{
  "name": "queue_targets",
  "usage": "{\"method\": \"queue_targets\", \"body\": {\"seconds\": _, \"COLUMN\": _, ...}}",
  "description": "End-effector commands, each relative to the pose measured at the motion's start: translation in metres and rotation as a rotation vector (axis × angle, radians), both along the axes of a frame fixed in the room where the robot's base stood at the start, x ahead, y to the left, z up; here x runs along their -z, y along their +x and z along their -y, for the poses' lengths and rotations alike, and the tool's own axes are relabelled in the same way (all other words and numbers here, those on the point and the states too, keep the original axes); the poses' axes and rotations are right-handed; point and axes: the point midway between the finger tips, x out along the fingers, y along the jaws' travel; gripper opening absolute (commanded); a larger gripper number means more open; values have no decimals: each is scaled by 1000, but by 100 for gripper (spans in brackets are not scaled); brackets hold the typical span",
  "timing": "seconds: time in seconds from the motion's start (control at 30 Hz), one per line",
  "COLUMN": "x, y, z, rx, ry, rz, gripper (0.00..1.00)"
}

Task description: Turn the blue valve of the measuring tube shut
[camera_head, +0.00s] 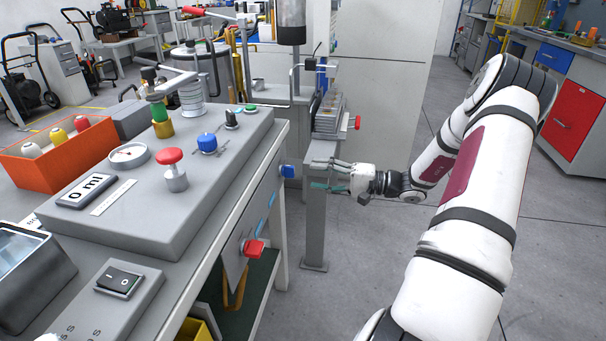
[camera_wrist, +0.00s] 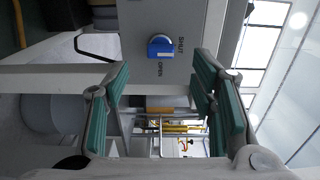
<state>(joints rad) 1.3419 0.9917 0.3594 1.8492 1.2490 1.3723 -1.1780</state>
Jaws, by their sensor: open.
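In the wrist view a blue valve knob (camera_wrist: 160,47) sits on a grey plate, with SHUT printed to its right and OPEN below it. Which word the knob points at is hard to tell. In the head view a small blue knob (camera_head: 287,171) is on the right end face of the grey bench and looks like the same valve. My gripper (camera_head: 319,174) is to its right at about the same height, fingers pointing left toward it. In the wrist view my gripper (camera_wrist: 160,72) is open and empty, its green pads on either side of the knob and apart from it. I cannot clearly pick out the measuring tube.
The grey bench panel carries another blue knob (camera_head: 207,143), a red mushroom button (camera_head: 172,166) and a gauge (camera_head: 129,155). A red knob (camera_head: 252,248) sticks out of the bench side. A grey post stand (camera_head: 316,220) is behind my gripper. Floor to the right is free.

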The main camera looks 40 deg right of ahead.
Motion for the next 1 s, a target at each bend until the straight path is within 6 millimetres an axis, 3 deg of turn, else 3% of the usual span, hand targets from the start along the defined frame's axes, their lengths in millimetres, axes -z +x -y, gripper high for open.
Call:
{"method": "queue_targets", "body": {"seconds": 0.1, "x": 0, "y": -18, "z": 15, "rx": 2, "ry": -1, "rz": -1, "gripper": 51}}
{"method": "queue_targets", "body": {"seconds": 0.33, "x": 1, "y": -38, "z": 30, "rx": 1, "ry": 0, "rz": -1, "gripper": 51}}
{"method": "queue_targets", "body": {"seconds": 1.0, "x": 0, "y": -41, "z": 31, "rx": -2, "ry": 0, "rz": -1, "gripper": 51}}
